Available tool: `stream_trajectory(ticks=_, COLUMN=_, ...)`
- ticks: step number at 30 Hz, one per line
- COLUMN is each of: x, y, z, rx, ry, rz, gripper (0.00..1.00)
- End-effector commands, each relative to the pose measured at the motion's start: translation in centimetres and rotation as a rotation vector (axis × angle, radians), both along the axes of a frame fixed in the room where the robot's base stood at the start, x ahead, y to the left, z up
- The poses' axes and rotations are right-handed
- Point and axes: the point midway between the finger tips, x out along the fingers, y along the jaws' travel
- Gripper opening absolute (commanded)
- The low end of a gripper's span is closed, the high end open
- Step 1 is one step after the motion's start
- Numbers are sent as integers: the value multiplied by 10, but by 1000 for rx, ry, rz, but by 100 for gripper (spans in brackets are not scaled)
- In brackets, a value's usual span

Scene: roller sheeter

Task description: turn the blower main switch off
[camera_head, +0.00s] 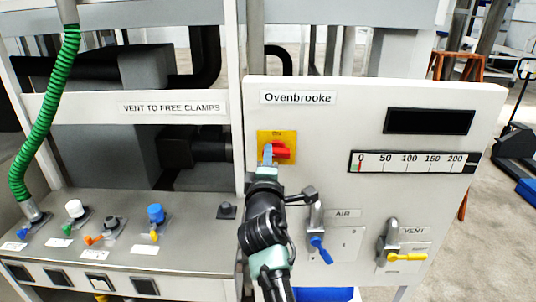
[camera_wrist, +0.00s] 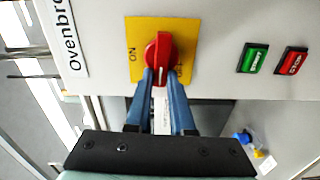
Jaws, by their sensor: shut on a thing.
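The blower main switch is a red rotary knob (camera_head: 281,150) on a yellow plate (camera_head: 290,137), on the front of the pale Ovenbrooke panel. It also shows in the wrist view (camera_wrist: 160,48). There its handle lies crosswise to the line between the ON mark on the left and another mark on the right, partly hidden. My gripper (camera_head: 268,158) reaches the knob from below. In the wrist view its two blue fingers (camera_wrist: 160,78) are shut on the near end of the knob's handle, one on each side.
A green START button (camera_wrist: 253,58) and a red STOP button (camera_wrist: 291,61) sit right of the switch in the wrist view. A blue AIR lever (camera_head: 321,250) and yellow VENT lever (camera_head: 407,257) are lower on the panel. A ledge with small valves (camera_head: 155,215) stands left.

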Motion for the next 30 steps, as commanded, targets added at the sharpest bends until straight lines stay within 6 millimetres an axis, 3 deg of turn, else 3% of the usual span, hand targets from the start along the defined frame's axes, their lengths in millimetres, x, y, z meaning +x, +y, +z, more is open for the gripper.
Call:
stream_trajectory(ticks=21, x=0, y=-1, z=-3, rx=-79, ry=2, rz=-1, gripper=0)
stream_trajectory(ticks=22, x=0, y=-1, z=-3, rx=-79, ry=2, rz=-1, gripper=23)
stream_trajectory(ticks=24, x=0, y=-1, z=-3, rx=-79, ry=2, rz=-1, gripper=36)
stream_trajectory(ticks=27, x=0, y=0, z=-2, rx=-78, ry=1, rz=-1, gripper=51)
stream_trajectory(ticks=30, x=0, y=0, z=-2, rx=-77, ry=1, rz=-1, gripper=51)
